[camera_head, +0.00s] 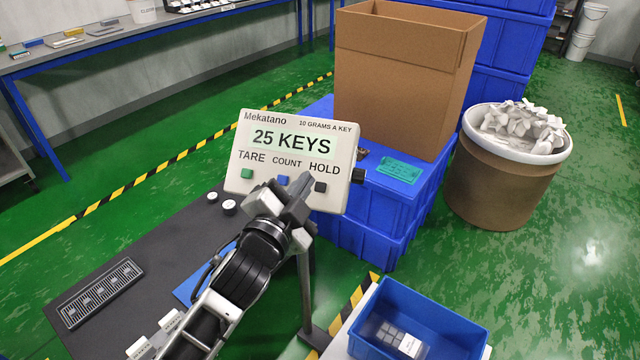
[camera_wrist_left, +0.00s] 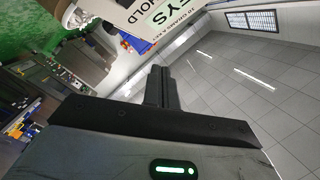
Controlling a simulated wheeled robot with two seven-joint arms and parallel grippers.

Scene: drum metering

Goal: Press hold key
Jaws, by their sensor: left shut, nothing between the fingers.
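The scale display (camera_head: 295,155) is a cream panel on a post that reads "25 KEYS". It has a green key under TARE, a blue key under COUNT and a dark key (camera_head: 321,187) under HOLD. My left gripper (camera_head: 303,184) is shut and empty, its tips just in front of the panel's lower edge, between the blue and dark keys. I cannot tell whether the tips touch the panel. In the left wrist view, the shut fingers (camera_wrist_left: 158,82) point up toward the panel (camera_wrist_left: 160,25), which is partly cut off. My right gripper is not in view.
A blue bin (camera_head: 420,322) with a labelled packet inside stands at the front right. A cardboard box (camera_head: 405,80) sits on blue crates behind the panel. A brown drum (camera_head: 500,180) of white pieces stands at right. A dark mat (camera_head: 150,265) lies at left.

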